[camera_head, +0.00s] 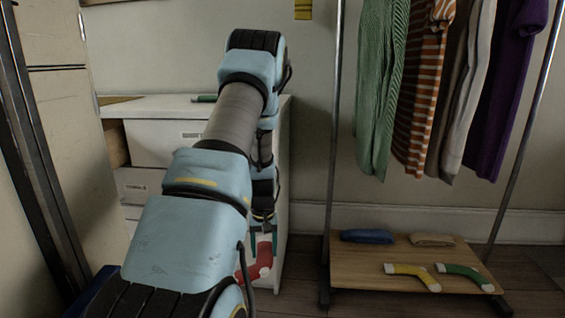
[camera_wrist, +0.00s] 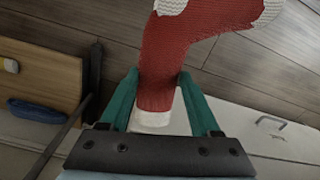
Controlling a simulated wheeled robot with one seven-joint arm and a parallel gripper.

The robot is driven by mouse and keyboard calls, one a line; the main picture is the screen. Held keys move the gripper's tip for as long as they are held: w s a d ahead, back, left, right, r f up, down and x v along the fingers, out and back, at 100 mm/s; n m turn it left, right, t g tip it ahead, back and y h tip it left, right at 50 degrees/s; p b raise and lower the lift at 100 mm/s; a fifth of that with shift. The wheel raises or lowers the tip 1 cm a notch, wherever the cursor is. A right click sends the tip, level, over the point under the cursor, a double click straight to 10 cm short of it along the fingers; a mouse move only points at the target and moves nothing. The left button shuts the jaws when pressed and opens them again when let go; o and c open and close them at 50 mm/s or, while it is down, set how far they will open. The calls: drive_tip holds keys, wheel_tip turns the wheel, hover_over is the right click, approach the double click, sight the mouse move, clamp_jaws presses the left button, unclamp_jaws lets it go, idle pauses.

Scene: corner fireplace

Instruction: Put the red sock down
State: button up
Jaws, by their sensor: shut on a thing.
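The red sock (camera_head: 257,264) with white cuff, heel and toe hangs below my arm beside the white drawer cabinet in the head view. In the wrist view the red sock (camera_wrist: 185,50) lies between the two green fingers of my gripper (camera_wrist: 163,100), which is shut on it near its white end. The head view shows the gripper (camera_head: 262,240) only partly, behind my arm. The sock is above the dark wood floor; its exact height cannot be told.
A low wooden shelf (camera_head: 345,270) under the clothes rack holds a yellow sock (camera_head: 410,273), a green sock (camera_head: 464,276), a folded blue item (camera_head: 367,236) and a beige one (camera_head: 432,240). The shelf's front left has bare room. The white cabinet (camera_head: 170,106) and rack post (camera_head: 333,150) stand close.

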drive_tip(key=a+r+m+p, duration=0.1)
drive_tip(key=a+r, duration=0.3)
drive_tip(key=a, duration=0.1)
drive_tip(key=s+r+p, duration=0.3)
drive_tip(key=r+p, duration=0.6)
drive_tip(key=p, duration=0.1)
drive_tip(key=s+r+p, duration=0.3)
drive_tip(key=r+p, duration=0.6)
drive_tip(key=p, duration=0.2)
drive_tip(key=s+r+p, duration=0.3)
drive_tip(key=r+p, duration=0.6)
drive_tip(key=p, duration=0.1)
drive_tip(key=shift+s+d+r, duration=0.25)
drive_tip(key=shift+d+r, duration=0.05)
drive_tip(key=shift+r, duration=0.05)
